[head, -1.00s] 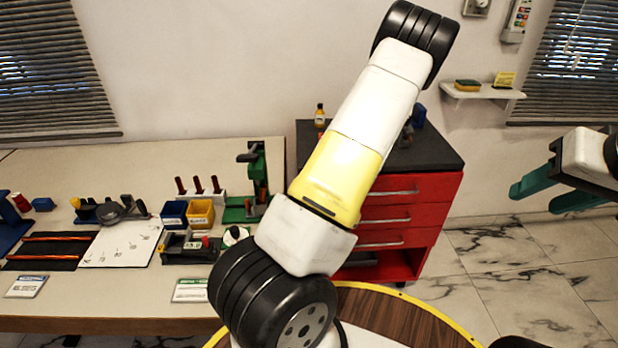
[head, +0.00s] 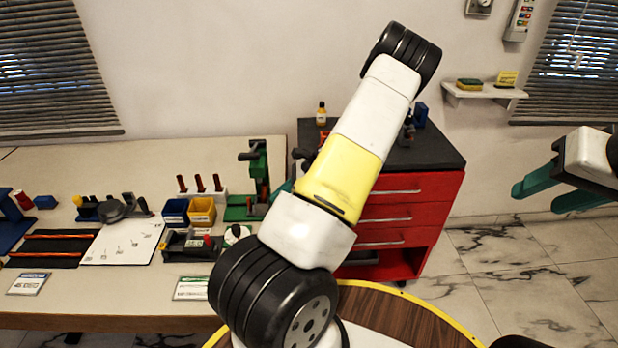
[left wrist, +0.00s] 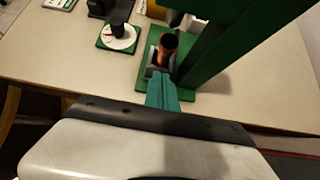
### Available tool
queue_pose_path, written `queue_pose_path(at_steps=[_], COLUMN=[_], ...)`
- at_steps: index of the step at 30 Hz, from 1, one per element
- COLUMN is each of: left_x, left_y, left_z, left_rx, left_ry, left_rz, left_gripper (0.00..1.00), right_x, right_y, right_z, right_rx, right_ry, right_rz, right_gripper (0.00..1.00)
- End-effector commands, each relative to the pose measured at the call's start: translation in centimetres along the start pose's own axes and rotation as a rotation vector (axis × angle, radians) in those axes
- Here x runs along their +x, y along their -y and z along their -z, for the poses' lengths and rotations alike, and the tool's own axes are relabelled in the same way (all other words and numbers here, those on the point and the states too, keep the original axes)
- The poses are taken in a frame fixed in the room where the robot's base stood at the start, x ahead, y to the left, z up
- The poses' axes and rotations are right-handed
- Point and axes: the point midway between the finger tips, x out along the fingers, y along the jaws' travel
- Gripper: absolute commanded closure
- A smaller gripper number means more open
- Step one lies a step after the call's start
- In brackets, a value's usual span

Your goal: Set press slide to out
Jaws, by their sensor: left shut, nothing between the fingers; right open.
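The green press (head: 258,172) stands on the workbench, left of my left arm. The left wrist view shows its green column (left wrist: 225,45) and base plate (left wrist: 183,80). A brown cylinder (left wrist: 168,46) stands in a small grey holder (left wrist: 153,70) on that plate; this may be the slide, and I cannot tell its position. My left gripper (left wrist: 163,88) is shut and empty, its teal fingertips in front of the grey holder; contact is unclear. In the head view, teal finger parts (head: 282,190) show right of the press, mostly hidden by my arm. My right gripper (head: 540,192) is open, far right.
Blue (head: 174,212) and yellow (head: 201,211) bins and a white rack with red-brown pegs (head: 203,190) stand left of the press. A dial (left wrist: 118,36) sits beside it. A red drawer cabinet (head: 412,215) stands right of the bench.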

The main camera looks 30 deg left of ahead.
Motion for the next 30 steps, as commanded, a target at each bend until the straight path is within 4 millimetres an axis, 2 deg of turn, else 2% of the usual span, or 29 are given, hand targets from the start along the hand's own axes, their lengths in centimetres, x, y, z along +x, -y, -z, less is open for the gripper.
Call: queue_pose_path(at_steps=[11, 18, 21, 30], left_x=[0.3, 3.0, 3.6, 3.6], left_y=[0.0, 0.0, 0.0, 0.0], left_z=[-0.3, -2.9, -3.4, -3.4], left_rx=[-0.002, -0.005, -0.003, -0.001], left_ry=[0.000, 0.001, -0.001, 0.000], left_rz=[-0.001, -0.004, -0.001, 0.000], left_gripper=[1.00, 1.00, 1.00, 1.00], right_x=[0.0, 0.0, 0.0, 0.0], right_y=[0.0, 0.0, 0.0, 0.0], right_z=[0.0, 0.0, 0.0, 0.0], right_rx=[0.000, 0.000, 0.000, 0.000], right_ry=[0.000, 0.000, 0.000, 0.000], right_rz=[0.000, 0.000, 0.000, 0.000], right_gripper=[0.54, 0.54, 0.54, 0.54])
